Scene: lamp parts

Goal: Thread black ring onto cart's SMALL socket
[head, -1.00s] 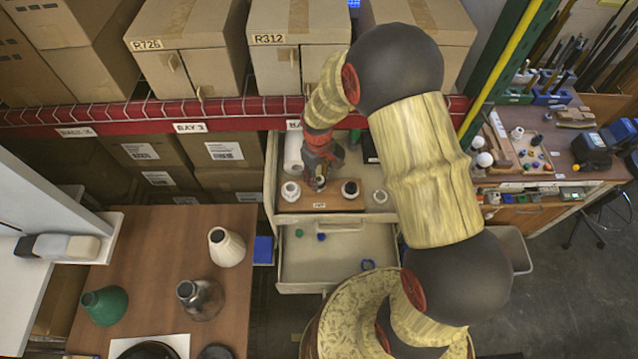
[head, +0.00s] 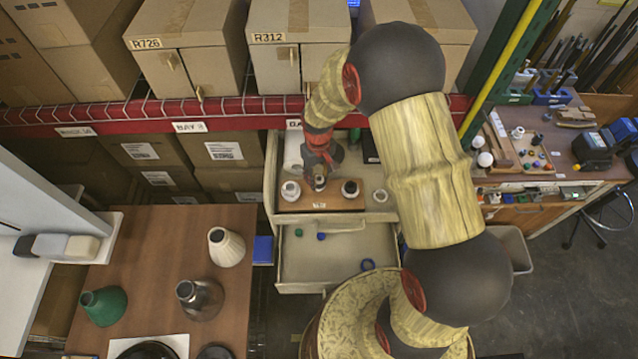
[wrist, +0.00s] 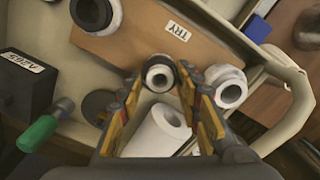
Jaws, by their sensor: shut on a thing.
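My gripper (wrist: 158,82) is shut on the black ring (wrist: 147,79), one finger on each side, over the wooden board with the TRY label (wrist: 140,38). A small pale socket with a dark bore (wrist: 160,76) shows inside the ring. I cannot tell how far down the ring sits on it. In the head view my gripper (head: 318,180) is over the middle of the board (head: 335,203), and the ring cannot be made out. A wider white socket (wrist: 228,87) stands to the right in the wrist view. A white socket with a dark centre (wrist: 96,13) stands at upper left.
A white roll (wrist: 156,133) lies close under my fingers. A table with lampshades (head: 226,247) stands left.

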